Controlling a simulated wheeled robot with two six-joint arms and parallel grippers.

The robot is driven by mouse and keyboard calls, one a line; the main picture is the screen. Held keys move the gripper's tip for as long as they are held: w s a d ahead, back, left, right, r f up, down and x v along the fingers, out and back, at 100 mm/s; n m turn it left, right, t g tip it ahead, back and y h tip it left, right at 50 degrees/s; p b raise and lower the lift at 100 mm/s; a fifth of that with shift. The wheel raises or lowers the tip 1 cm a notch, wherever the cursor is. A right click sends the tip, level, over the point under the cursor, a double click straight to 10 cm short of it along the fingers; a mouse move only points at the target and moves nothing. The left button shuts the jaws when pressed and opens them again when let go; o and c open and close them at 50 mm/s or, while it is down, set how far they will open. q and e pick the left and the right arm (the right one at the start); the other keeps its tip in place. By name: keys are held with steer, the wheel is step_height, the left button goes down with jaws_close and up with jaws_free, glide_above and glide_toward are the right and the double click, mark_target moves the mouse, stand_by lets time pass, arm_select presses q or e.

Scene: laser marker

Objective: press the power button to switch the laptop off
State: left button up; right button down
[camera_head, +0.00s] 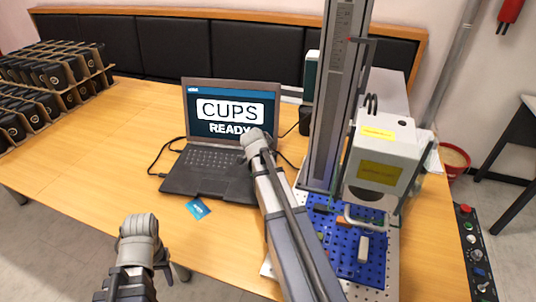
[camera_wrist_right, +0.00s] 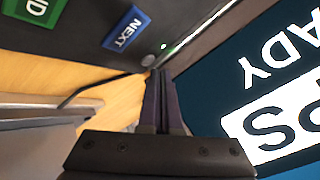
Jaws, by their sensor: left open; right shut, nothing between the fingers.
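The black laptop (camera_head: 190,179) stands open on the wooden table, its lit screen (camera_head: 228,108) reading "CUPS READY". In the right wrist view its deck shows a blue "NEXT" label (camera_wrist_right: 126,28), part of a green label (camera_wrist_right: 36,10) and a small light (camera_wrist_right: 164,46) near the hinge. I cannot tell whether that light marks the power button. My right gripper (camera_wrist_right: 160,75) is shut and empty, its tips close to the deck's edge by the hinge; contact is unclear. In the head view my right arm hides it. My left gripper (camera_head: 124,288) is open at the bottom left, away from the laptop.
The laser marker (camera_head: 380,165) with its tall column and blue perforated plate (camera_head: 372,262) stands right of the laptop. A blue card (camera_head: 198,208) lies in front of the laptop. Racks of black cups (camera_head: 45,85) fill the far left. The table's left middle is clear.

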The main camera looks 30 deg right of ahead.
steer(key=shift+f, duration=0.15)
steer(key=shift+f+b, duration=0.3)
steer(key=shift+b, duration=0.15)
steer(key=shift+f, duration=0.15)
stand_by(0.4)
steer(key=shift+r+p, duration=0.45)
steer(key=shift+r, duration=0.2)
step_height(320, 180, up, 6)
steer(key=p, duration=0.6)
steer(key=c, duration=1.6)
jaws_free()
stand_by(0.3)
